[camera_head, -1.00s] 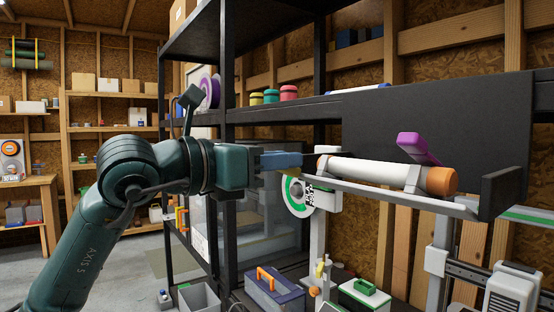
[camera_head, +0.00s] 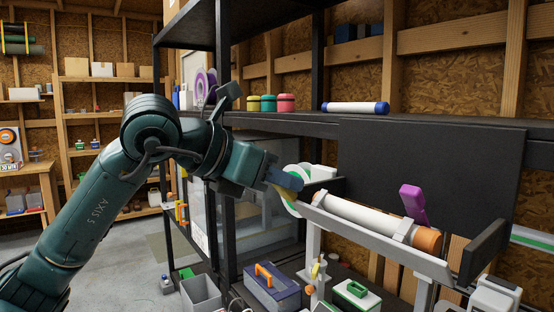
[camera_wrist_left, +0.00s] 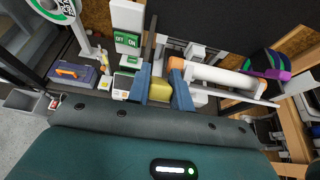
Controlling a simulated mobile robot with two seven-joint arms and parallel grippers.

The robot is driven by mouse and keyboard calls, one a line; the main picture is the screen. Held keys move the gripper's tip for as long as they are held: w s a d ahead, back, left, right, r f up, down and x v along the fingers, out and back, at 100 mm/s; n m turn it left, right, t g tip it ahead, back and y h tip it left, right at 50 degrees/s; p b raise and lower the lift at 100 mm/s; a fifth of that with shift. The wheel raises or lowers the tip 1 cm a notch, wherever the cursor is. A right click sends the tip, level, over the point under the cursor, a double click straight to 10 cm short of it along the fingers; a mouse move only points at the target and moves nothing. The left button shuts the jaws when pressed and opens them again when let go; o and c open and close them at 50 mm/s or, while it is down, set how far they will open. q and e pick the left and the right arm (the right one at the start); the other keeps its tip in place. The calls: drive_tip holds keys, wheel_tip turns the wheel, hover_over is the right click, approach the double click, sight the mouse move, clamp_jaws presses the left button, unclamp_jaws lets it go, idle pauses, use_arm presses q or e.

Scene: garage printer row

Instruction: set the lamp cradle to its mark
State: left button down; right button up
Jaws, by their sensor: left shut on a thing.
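The lamp cradle (camera_head: 375,240) is a long grey trough with dark end plates. A white tube lamp with orange ends (camera_head: 365,217) lies in it. The cradle slopes down to the right in the head view, and I cannot tell whether anything supports its right end. My left gripper (camera_head: 287,184) has blue fingers and is at the cradle's left end. In the left wrist view the fingers (camera_wrist_left: 164,92) are shut on a yellow grip block (camera_wrist_left: 160,86) beside the lamp. I cannot make out a mark for the cradle. My right gripper is not in view.
A black panel (camera_head: 430,160) stands behind the cradle. A purple handle (camera_head: 412,200) rises beside the lamp. A shelf above holds small jars (camera_head: 268,103) and a blue-ended tube (camera_head: 355,108). Below are a toolbox (camera_head: 273,288) and a green-topped box (camera_head: 356,292).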

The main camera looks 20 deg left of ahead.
use_arm(q)
drive_tip(key=c, duration=1.2)
unclamp_jaws()
drive_tip(key=shift+c, duration=0.2)
drive_tip(key=shift+r, duration=0.1)
drive_tip(key=b+v, duration=0.2)
drive_tip(key=v, duration=1.1)
drive_tip(key=shift+r, duration=0.1)
